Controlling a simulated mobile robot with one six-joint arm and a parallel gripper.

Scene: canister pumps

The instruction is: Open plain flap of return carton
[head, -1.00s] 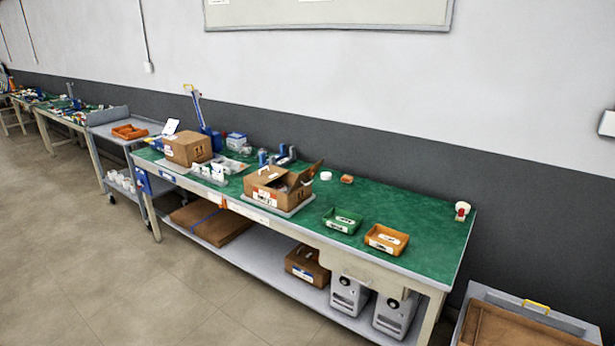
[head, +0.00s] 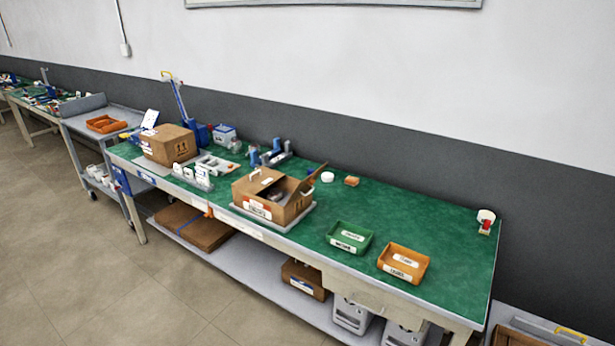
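An open brown carton (head: 292,208) sits on a light grey pad (head: 312,212) in the middle of the green-topped bench. I cannot tell from the pictures which of the two is the return carton. My gripper is not in view.
A green tray (head: 337,240) and an orange tray (head: 394,272) stand on the bench (head: 440,225) right of the open carton. White containers (head: 196,177) stand between the cartons. Floor (head: 90,270) in front is clear.

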